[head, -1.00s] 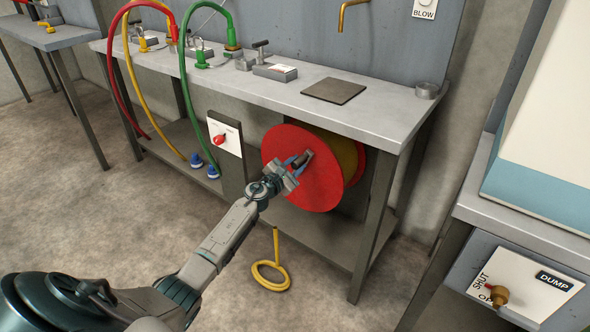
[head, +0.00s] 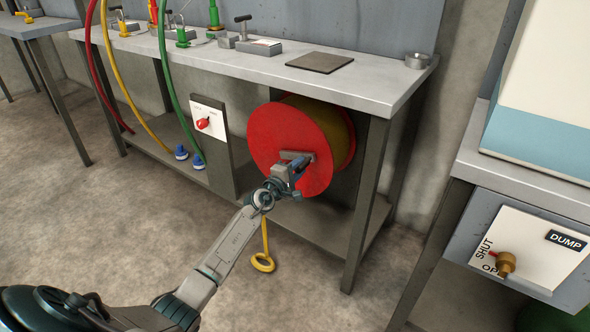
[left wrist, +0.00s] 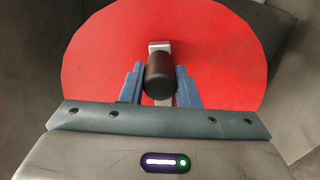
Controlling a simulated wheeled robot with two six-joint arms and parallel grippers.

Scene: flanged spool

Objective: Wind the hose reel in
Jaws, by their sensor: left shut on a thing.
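The hose reel (head: 283,140) is a spool with red flanges and yellow hose wound between them, mounted under the workbench. Its near red flange faces me and also fills much of the left wrist view (left wrist: 100,55). The reel's crank handle, a dark cylindrical grip (left wrist: 159,74), sits between the blue fingers of my left gripper (left wrist: 160,88). My left gripper (head: 296,170) is shut on the handle at the lower right of the flange. My right gripper is out of view.
The workbench (head: 350,87) stands over the reel, with a leg (head: 368,200) right of it. A white panel with a red knob (head: 203,123) is left of the reel. A DUMP valve panel (head: 530,250) is at right. Floor in front is clear.

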